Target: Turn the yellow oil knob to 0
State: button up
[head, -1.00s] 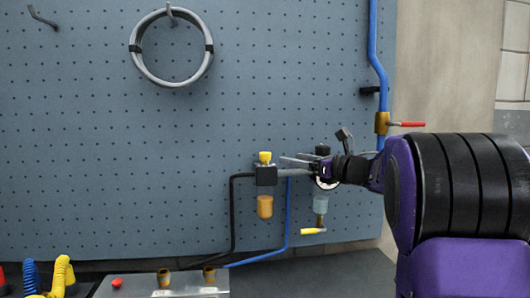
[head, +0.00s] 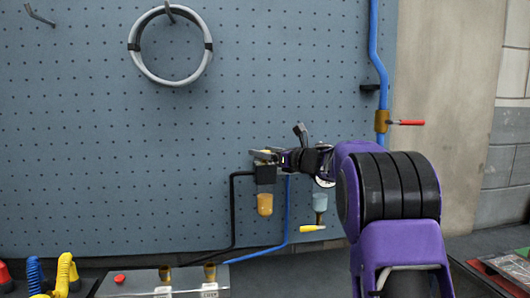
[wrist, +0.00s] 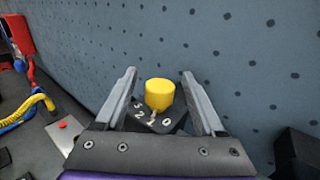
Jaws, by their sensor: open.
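The yellow oil knob (wrist: 159,93) stands on top of a dark block (wrist: 178,122) with white marks, among them what look like a 2 and a 0. A small pale mark, perhaps a pointer, lies at the knob's base between them; its exact reading is unclear. My gripper (wrist: 158,76) is open, with one finger on each side of the knob and a visible gap at both. In the head view my gripper (head: 264,155) is level with the knob and mostly hides it, above the oiler block (head: 265,174) and its amber bowl (head: 265,204).
To the right, a clear bowl (head: 320,200) with a yellow-handled lever (head: 312,228) hangs partly behind my arm. A black hose (head: 233,215) and a blue hose (head: 289,210) run down from the units. The pegboard (head: 100,150) is close behind. A red-handled valve (head: 382,122) is farther right.

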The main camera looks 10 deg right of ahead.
grip_shut()
